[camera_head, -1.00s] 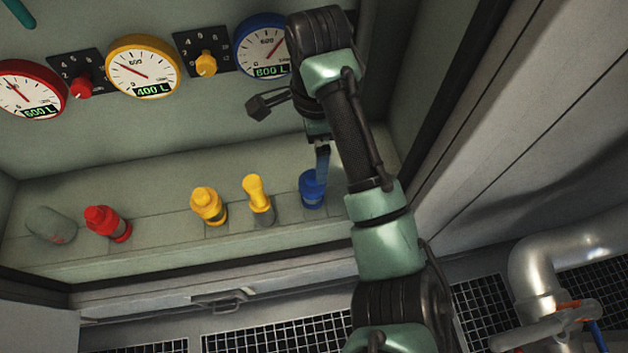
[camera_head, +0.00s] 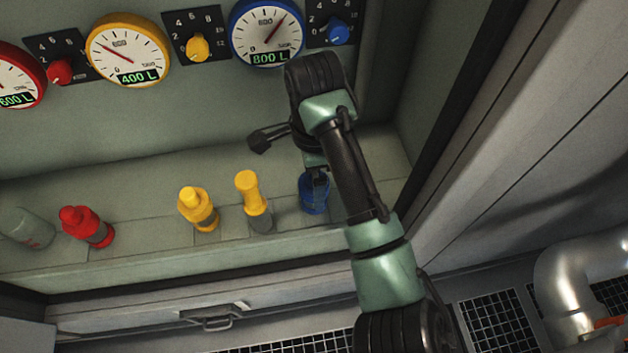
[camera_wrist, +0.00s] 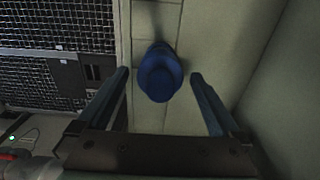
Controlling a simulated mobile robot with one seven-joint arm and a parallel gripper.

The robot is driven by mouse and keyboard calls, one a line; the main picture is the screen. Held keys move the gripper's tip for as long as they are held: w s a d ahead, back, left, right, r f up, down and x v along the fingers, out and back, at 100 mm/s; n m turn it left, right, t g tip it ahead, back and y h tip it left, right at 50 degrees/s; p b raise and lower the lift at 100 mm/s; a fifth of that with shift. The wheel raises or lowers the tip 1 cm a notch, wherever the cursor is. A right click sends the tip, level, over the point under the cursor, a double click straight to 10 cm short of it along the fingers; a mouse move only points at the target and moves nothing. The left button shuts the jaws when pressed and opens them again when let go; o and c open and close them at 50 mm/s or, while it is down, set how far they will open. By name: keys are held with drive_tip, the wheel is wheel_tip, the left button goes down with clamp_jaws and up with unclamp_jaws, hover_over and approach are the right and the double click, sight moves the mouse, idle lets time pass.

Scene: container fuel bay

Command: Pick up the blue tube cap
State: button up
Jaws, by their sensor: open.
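The blue tube cap (camera_head: 314,193) stands on the shelf near its right end, partly hidden by my gripper in the head view. In the wrist view the blue cap (camera_wrist: 160,73) is seen from above, round on top, between and a little ahead of the two fingertips. My gripper (camera_wrist: 158,76) is open, with one finger on each side of the cap and a gap on both sides. In the head view my gripper (camera_head: 316,172) points down over the cap; whether it touches the cap cannot be told.
A yellow-topped tube (camera_head: 253,200) stands close left of the blue cap. Another yellow one (camera_head: 198,209), a red one (camera_head: 87,226) and a grey cylinder (camera_head: 28,229) are farther left. Gauges (camera_head: 267,33) and knobs line the back wall. A side wall (camera_head: 440,110) rises on the right.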

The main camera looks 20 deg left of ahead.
drive_tip(key=shift+c, duration=0.3)
clamp_jaws()
drive_tip(key=shift+r, duration=0.1)
